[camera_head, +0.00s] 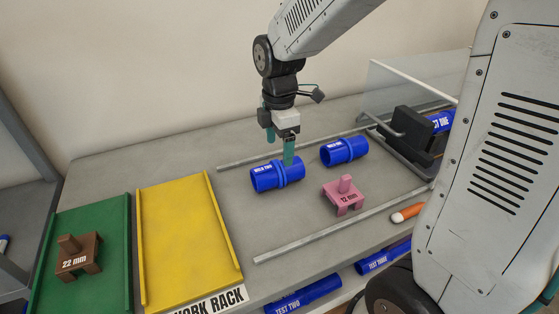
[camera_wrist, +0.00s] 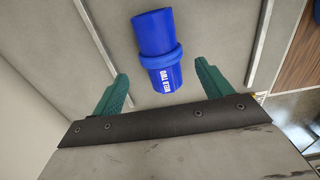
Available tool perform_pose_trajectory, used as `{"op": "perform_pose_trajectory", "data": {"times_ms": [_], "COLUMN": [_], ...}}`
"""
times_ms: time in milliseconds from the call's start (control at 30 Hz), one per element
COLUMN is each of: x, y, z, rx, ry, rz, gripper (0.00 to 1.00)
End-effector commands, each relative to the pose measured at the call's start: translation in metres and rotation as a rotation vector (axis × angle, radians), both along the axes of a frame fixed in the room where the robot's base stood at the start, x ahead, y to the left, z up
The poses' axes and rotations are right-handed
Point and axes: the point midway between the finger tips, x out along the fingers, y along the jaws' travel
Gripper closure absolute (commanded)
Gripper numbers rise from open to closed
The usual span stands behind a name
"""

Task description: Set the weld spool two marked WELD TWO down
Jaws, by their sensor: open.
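The blue weld spool two (camera_head: 277,175) lies on its side on the grey bench top, between two pale rails. Its WELD TWO mark shows, and it also shows in the wrist view (camera_wrist: 157,50) with a raised collar around its middle. My gripper (camera_head: 280,148) is at the spool's upper edge in the head view, fingers pointing down. In the wrist view the two green fingers of my gripper (camera_wrist: 163,85) are spread wide, with the spool's marked end near the gap between them. I see space between the spool and each finger. Nothing is held.
A second blue spool (camera_head: 344,151) lies to the right, its mark too small to read. A pink block (camera_head: 343,197) stands in front of it. A yellow tray (camera_head: 189,240) and a green tray (camera_head: 60,215) with a brown 22 mm block (camera_head: 78,257) are at left. A clear panel (camera_head: 405,95) stands behind.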

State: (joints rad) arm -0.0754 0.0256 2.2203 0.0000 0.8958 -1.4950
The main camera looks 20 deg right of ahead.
Motion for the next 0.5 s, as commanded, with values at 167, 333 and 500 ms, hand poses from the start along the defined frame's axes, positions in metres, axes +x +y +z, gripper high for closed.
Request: {"op": "perform_pose_trajectory", "data": {"times_ms": [167, 333, 500], "x": [0.000, 0.000, -0.015], "y": [0.000, 0.000, -0.003], "z": [0.027, 0.036, 0.048], "rx": [0.000, 0.000, 0.001], "ry": [-0.001, 0.000, -0.011], "rz": [0.000, 0.000, -0.096], "gripper": [0.22, 0.22, 0.22]}}
